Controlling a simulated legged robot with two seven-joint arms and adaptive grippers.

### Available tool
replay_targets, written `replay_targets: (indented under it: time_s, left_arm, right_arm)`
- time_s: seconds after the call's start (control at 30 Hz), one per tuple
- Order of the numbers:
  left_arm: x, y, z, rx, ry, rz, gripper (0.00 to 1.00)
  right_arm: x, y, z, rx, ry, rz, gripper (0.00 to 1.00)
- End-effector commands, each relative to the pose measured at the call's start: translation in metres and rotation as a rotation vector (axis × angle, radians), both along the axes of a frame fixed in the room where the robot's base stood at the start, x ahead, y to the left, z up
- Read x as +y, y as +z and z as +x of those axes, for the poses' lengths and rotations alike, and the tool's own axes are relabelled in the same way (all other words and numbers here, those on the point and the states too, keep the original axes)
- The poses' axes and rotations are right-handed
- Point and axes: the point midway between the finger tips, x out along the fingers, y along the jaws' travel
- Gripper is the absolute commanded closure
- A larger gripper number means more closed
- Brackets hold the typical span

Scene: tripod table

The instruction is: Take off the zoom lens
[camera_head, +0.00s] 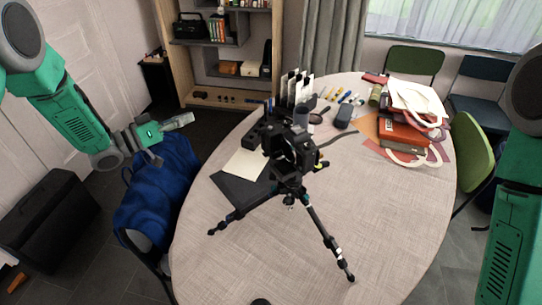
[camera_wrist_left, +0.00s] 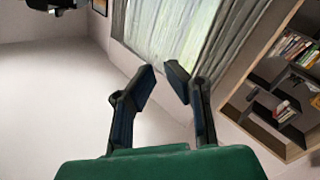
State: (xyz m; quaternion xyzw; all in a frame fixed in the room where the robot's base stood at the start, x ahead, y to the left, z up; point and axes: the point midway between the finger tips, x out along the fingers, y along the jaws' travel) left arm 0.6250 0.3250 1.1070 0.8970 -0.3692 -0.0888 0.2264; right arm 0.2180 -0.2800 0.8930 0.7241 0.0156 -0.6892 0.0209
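A black camera (camera_head: 291,146) sits on a black tripod (camera_head: 318,228) that stands with spread legs on the table. The zoom lens cannot be clearly told apart from the dark camera body in the head view. My left gripper (camera_head: 172,139) is in the air left of the table, above a blue bag and well apart from the camera. In the left wrist view my left gripper (camera_wrist_left: 162,70) has its two fingers apart with nothing between them. My right arm shows at the right edge of the head view, but its gripper is out of view.
A dark folder (camera_head: 243,190) lies left of the tripod. Pens, upright cards and a pile of books (camera_head: 400,133) are behind. A blue bag (camera_head: 158,190) is on a chair at the left.

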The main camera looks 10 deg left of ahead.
Motion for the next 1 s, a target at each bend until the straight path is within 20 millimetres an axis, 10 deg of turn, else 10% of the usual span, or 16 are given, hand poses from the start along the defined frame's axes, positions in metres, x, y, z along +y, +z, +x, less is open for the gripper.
replay_targets:
  time_s: [1.0]
  left_arm:
    - [0.018, 0.028, -0.040, -0.032, 0.001, -0.014, 0.89]
  right_arm:
    - [0.000, 0.007, 0.000, 0.000, 0.000, 0.000, 1.00]
